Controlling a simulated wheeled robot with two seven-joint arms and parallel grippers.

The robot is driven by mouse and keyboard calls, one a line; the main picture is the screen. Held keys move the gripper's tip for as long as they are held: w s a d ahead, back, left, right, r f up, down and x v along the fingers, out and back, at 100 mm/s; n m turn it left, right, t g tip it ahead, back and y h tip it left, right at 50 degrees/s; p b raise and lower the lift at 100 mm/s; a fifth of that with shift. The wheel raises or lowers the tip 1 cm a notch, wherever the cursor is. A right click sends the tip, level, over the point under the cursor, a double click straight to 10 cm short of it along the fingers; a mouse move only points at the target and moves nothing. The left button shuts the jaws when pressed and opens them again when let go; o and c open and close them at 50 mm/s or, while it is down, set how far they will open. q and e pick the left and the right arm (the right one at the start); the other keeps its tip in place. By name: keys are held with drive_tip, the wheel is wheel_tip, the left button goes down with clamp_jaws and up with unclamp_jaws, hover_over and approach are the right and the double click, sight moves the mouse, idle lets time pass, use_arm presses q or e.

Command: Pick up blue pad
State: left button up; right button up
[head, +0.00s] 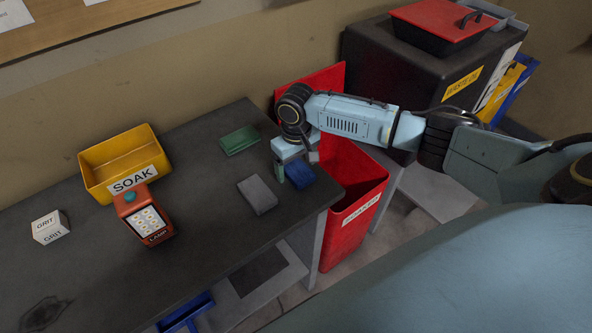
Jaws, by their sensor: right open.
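The blue pad (304,181) lies near the right end of the dark workbench, by its edge. My right gripper (295,171) points down over the pad with its jaws open and hides the pad's far left part. The fingers are at or just above the pad; I cannot tell whether they touch it. My left gripper is not in view.
A grey pad (257,194) and a green pad (239,140) lie left of the blue one. A yellow SOAK bin (98,160), an orange lamp (146,219) and a white GRIT box (50,228) stand farther left. A red bin (352,207) stands beyond the bench's right edge.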

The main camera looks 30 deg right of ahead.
sight(296, 168)
drive_tip(key=shift+c, duration=0.4)
drive_tip(key=c, duration=1)
drive_tip(key=shift+r, duration=0.15)
wheel_tip(296, 168, up, 10)
drive_tip(key=shift+f+p, duration=0.1)
drive_tip(key=shift+p, duration=0.3)
